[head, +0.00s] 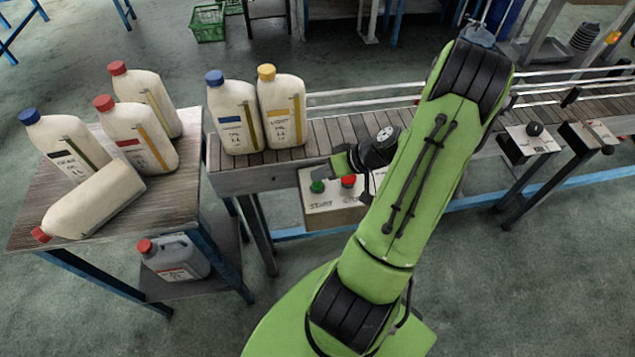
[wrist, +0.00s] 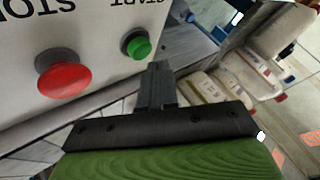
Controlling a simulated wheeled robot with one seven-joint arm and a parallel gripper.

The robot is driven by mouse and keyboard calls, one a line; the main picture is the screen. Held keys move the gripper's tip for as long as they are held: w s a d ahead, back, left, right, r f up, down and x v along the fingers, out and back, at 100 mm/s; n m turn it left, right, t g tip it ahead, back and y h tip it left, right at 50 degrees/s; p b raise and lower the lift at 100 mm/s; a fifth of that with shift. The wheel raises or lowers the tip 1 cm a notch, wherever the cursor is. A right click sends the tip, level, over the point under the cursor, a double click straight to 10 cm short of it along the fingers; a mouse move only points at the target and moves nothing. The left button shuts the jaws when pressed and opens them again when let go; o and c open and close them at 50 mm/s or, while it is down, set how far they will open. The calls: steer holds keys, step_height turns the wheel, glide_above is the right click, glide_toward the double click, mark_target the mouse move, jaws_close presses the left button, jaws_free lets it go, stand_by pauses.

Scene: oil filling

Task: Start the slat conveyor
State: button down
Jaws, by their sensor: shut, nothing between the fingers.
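The slat conveyor (head: 395,120) runs from the middle to the right edge of the head view. A pale control box (head: 335,205) sits at its near side, with a green button (head: 317,187) above START lettering and a red button (head: 348,181) beside it. The wrist view shows the green button (wrist: 138,46) and the larger red button (wrist: 63,74). My gripper (head: 312,173) is shut and empty, just over the green button in the head view. In the wrist view the fingertips (wrist: 158,68) are close beside the green button; contact cannot be told.
A blue-capped bottle (head: 236,115) and a yellow-capped bottle (head: 283,108) stand on the conveyor's left end. A side table (head: 180,185) holds several bottles, one lying down. A grey red-capped can (head: 175,259) sits on its lower shelf. Floor at front left is clear.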

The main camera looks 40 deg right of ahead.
steer(key=shift+f+b, duration=0.45)
steer(key=shift+b, duration=0.1)
